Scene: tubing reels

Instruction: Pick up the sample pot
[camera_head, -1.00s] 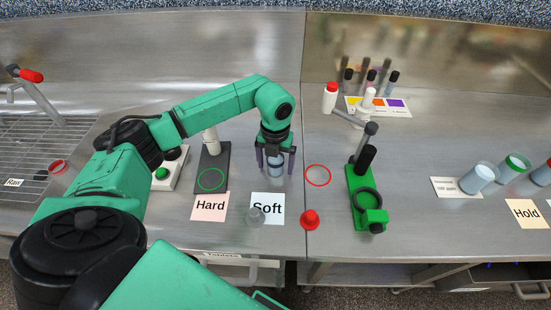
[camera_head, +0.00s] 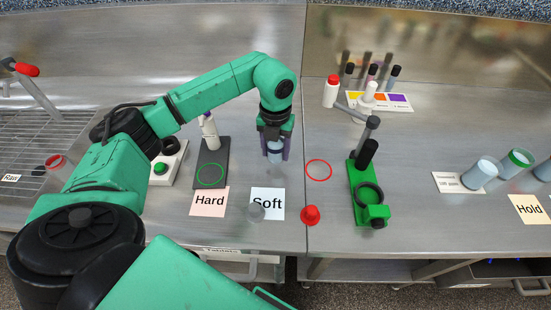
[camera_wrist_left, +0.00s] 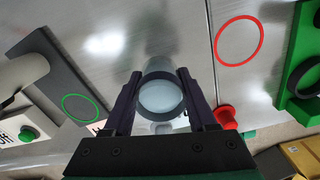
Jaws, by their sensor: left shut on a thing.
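The sample pot (camera_head: 275,155) is a small pale-blue cylinder with a grey rim. It is between the two dark fingers of my left gripper (camera_head: 275,146), which is shut on it. It appears upright and slightly above the bench, behind the "Soft" card (camera_head: 267,196). In the left wrist view I look down on the round, pale top of the pot (camera_wrist_left: 160,98), with one finger on each side. My right gripper is not in view.
A dark plate with a green ring (camera_head: 211,176) and a white post stands left. A red ring mark (camera_head: 319,169) and a green stand (camera_head: 367,205) are right.

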